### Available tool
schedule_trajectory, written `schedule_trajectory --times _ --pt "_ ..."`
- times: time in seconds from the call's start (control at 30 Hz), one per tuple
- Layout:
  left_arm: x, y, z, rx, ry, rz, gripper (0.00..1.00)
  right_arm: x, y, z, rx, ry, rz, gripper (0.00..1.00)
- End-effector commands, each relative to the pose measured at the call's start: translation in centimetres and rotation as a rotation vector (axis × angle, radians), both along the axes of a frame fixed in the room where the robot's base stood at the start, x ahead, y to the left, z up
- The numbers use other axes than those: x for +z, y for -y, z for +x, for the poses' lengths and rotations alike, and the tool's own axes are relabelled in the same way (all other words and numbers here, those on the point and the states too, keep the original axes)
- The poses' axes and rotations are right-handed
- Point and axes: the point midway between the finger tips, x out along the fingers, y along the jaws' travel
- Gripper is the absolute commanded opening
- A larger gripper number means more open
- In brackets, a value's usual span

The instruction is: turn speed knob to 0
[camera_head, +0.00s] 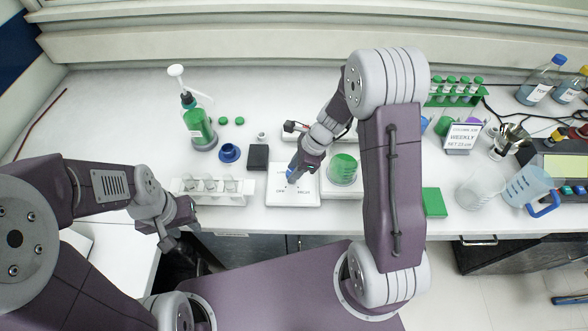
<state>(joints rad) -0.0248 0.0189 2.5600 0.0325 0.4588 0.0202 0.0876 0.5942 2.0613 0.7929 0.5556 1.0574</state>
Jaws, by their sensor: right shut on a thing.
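A white stirrer plate (308,194) lies near the front edge of the bench, with printed words, apparently OFF and HIGH, along its front. My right gripper (291,179) reaches down onto the left part of this plate. It is shut on the speed knob, which is mostly hidden under the fingers, so its pointer and setting cannot be read. My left gripper (182,235) is in front of the bench edge, below the white tube rack. Its fingers look apart, with nothing between them.
A beaker with green contents (343,168) stands close to the right of my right gripper. A black block (258,157) and a white rack with jars (212,197) stand to the left. A green pad (434,202) lies right of my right arm.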

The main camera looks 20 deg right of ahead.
Motion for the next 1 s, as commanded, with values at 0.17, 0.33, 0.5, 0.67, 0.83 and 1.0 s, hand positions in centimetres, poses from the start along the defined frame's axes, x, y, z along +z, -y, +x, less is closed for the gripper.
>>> schedule_trajectory --times 0.17,0.33,0.5,0.67,0.83,1.0 --pt "0.6 0.0 0.0 0.0 0.0 0.0 0.36 0.2 0.0 0.1 0.055 0.0 0.001 0.0" --pt "1.5 0.0 0.0 0.0 0.0 0.0 0.36 0.3 0.0 0.2 0.169 0.0 0.0 0.0" --pt "2.6 0.0 0.0 0.0 0.0 0.0 0.36 0.4 0.0 0.3 0.324 0.0 0.001 0.0" --pt "3.4 0.0 0.0 0.0 0.0 0.0 0.36 0.3 0.0 0.4 0.476 0.0 0.001 0.0" --pt "4.1 0.0 0.0 0.0 0.0 0.0 0.36 0.3 0.0 0.5 0.638 0.001 0.001 0.0" --pt "4.6 0.0 0.0 0.0 0.0 0.0 0.36 0.2 -0.1 0.6 0.801 0.001 0.0 0.0"
